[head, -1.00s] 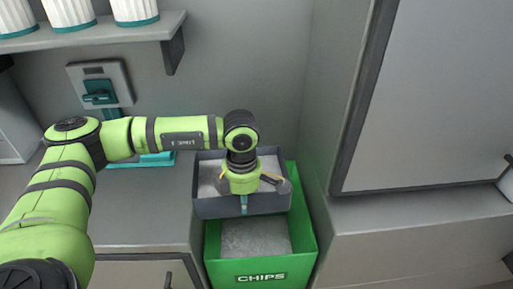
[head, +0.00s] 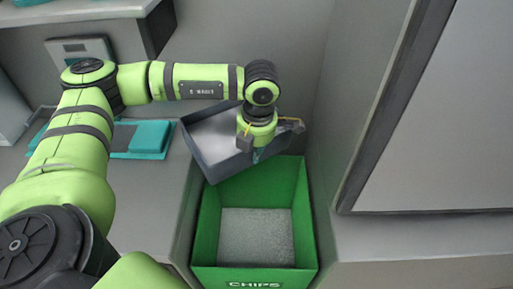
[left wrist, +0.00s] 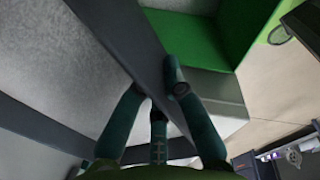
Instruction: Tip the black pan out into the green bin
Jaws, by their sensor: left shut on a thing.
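The black pan (head: 214,166) is a dark rectangular tray with a grey inside. In the head view it is tilted above the back left of the green bin (head: 208,225). The bin is labelled CHIPS and has a grey, grainy floor or contents; I cannot tell which. My left gripper (head: 262,152) is shut on the pan's wall near its right end. In the left wrist view the fingers (left wrist: 157,95) straddle the pan wall (left wrist: 118,32), with the green bin (left wrist: 195,35) beyond. My right gripper is not in view.
A grey counter (head: 140,205) lies left of the bin, with a teal device (head: 145,138) on it. A shelf (head: 85,12) juts out at the upper left. A grey cabinet wall (head: 345,110) stands close on the bin's right.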

